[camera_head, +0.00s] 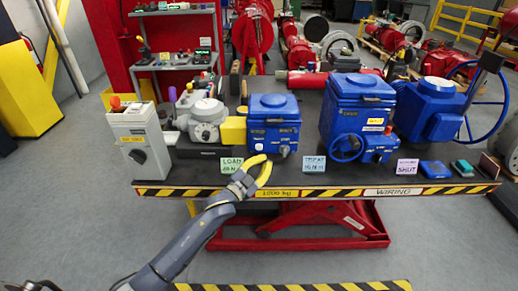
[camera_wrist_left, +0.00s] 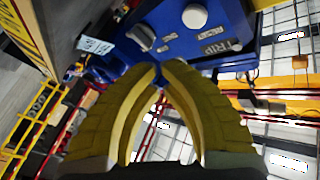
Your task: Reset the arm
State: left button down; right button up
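I cannot tell whether the fingertips touch the panel. My right gripper is not in view.
On the table (camera_head: 330,178) stand a grey box with a dark knob (camera_head: 138,140), a grey-and-yellow unit (camera_head: 208,122), a blue unit with a handwheel (camera_head: 355,110) and a blue valve actuator (camera_head: 430,105). Small label cards (camera_head: 231,165) stand along the front. Floor in front is mostly clear.

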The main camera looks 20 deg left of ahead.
pick_arm(q)
jog(key=s+a+f+n+g+y, duration=0.1)
jog(key=s+a+f+g+y, duration=0.15)
jog(key=s+f, duration=0.45)
jog(key=s+a+f+n+g+y, duration=0.1)
jog(key=s+a+f+g+y, duration=0.15)
jog(key=s, duration=0.85)
jog(key=s+a+f+n+g+y, duration=0.1)
jog(key=s+a+f+g+y, duration=0.15)
jog(key=s+f, duration=0.5)
jog(key=s+a+r+n+g+y, duration=0.1)
jog(key=s+a+g+y, duration=0.15)
jog(key=s, duration=0.45)
jog(key=s+a+g+y, duration=0.1)
jog(key=s+a, duration=0.2)
jog(key=s, duration=0.4)
jog(key=s+d+f+g+h, duration=0.1)
jog(key=s+d+f+h, duration=0.15)
jog(key=f, duration=1.35)
jog(key=s+d+f+g+h, duration=0.1)
jog(key=s+d+f+g, duration=0.15)
jog(key=f, duration=1.45)
jog(key=s+f+n+g, duration=0.2)
jog(key=s+f+n, duration=0.1)
jog(key=s+f, duration=1.5)
jog(key=shift+s+d+f+n+h, duration=0.2)
jog(key=shift+s+f+n+h, duration=0.2)
jog(key=shift+s, duration=0.75)
